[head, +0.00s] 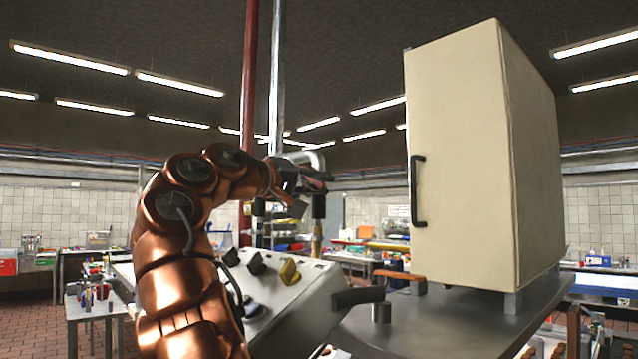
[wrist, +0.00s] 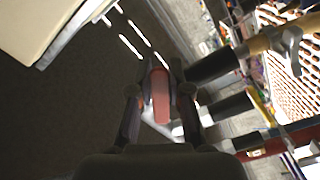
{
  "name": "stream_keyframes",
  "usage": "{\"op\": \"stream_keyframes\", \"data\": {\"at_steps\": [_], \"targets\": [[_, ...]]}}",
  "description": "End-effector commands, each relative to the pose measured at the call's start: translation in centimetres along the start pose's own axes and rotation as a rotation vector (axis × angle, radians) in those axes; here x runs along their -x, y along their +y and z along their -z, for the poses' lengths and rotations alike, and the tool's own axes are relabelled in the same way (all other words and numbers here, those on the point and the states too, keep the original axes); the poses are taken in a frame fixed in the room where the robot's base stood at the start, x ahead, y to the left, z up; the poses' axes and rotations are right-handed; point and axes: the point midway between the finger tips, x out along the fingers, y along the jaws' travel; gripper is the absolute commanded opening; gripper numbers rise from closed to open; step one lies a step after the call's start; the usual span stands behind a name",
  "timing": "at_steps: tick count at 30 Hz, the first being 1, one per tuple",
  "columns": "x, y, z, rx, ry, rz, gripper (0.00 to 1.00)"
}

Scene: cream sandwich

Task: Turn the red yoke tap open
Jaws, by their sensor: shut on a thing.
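In the wrist view the red yoke tap (wrist: 160,97) shows as a red, rounded handle. It sits between the two dark fingers of my gripper (wrist: 160,88), which is shut on it. In the head view my gripper (head: 303,186) is at the end of my copper arm, close to the pale vertical pipe (head: 277,85). Only a little dark red shows at the fingers there, so most of the tap is hidden. How far the tap is turned cannot be told.
A cream cabinet (head: 460,150) with a black handle (head: 416,190) stands on a metal table (head: 440,325) to the right. A sloped panel (head: 275,300) with several knobs lies below my gripper. A dark red pipe (head: 249,80) rises just left of the pale one.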

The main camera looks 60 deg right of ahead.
Motion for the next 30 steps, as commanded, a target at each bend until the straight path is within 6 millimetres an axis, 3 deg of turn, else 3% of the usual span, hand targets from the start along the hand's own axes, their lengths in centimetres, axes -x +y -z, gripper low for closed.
{"op": "stream_keyframes", "data": {"at_steps": [10, 22, 23, 30], "targets": [[0.0, -1.7, 0.2, -0.281, 0.000, 0.002, 0.00], [0.0, -1.7, 0.2, -0.316, -0.001, 0.002, 0.00], [0.0, -1.7, 0.2, -0.315, -0.001, 0.002, 0.19], [0.0, -1.7, 0.2, -0.315, 0.000, 0.002, 0.44]]}}
